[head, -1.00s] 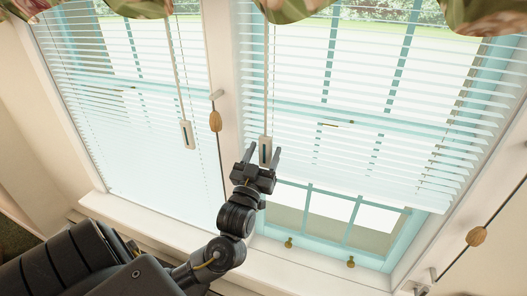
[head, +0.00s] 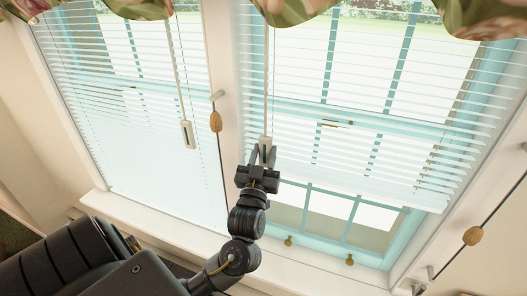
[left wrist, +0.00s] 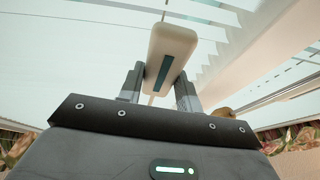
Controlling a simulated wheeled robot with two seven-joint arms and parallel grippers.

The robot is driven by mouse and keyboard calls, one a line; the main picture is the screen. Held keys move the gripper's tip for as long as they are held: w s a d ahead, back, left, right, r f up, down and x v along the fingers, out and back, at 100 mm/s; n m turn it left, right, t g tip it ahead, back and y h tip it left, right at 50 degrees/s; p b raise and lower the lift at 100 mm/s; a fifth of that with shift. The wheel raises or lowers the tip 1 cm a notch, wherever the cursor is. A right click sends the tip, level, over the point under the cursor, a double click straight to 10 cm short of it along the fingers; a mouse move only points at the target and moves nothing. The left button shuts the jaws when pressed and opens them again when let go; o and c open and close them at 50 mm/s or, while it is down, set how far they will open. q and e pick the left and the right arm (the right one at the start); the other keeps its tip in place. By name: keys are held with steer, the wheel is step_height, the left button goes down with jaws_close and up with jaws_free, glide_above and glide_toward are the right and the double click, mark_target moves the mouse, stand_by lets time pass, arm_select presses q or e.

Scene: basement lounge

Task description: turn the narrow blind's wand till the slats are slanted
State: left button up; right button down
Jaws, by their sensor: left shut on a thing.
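Two white blinds hang side by side. The left blind (head: 130,120) looks the narrower and reaches down near the sill. Its wand (head: 187,134) hangs free with a pale handle. The right blind (head: 400,130) looks wider and ends above the sill, with the outside showing between its slats. Its wand (head: 265,110) hangs along its left edge. My left gripper (head: 264,156) is shut on the pale handle at this wand's lower end. The left wrist view shows the handle (left wrist: 170,55), with a dark stripe, between the fingers (left wrist: 160,92). My right gripper is out of view.
A white post (head: 226,110) separates the windows, and a cord with a wooden knob (head: 215,121) hangs before it. Another knob (head: 472,236) is at right. The white sill (head: 160,225) runs below. Floral fabric (head: 290,8) hangs above.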

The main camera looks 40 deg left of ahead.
arm_select(q)
steer(key=n+g+y, duration=0.1)
steer(key=n+g+y+p, duration=0.1)
steer(key=y, duration=0.1)
steer(key=n+g+y, duration=0.1)
steer(key=shift+w+d+g+y, duration=0.15)
steer(key=shift+d+g+y, duration=0.15)
steer(key=shift+y, duration=0.1)
steer(key=shift+w+n+g+y, duration=0.1)
steer(key=shift+n+g+y, duration=1)
steer(key=shift+g+y, duration=0.4)
steer(key=o, duration=1)
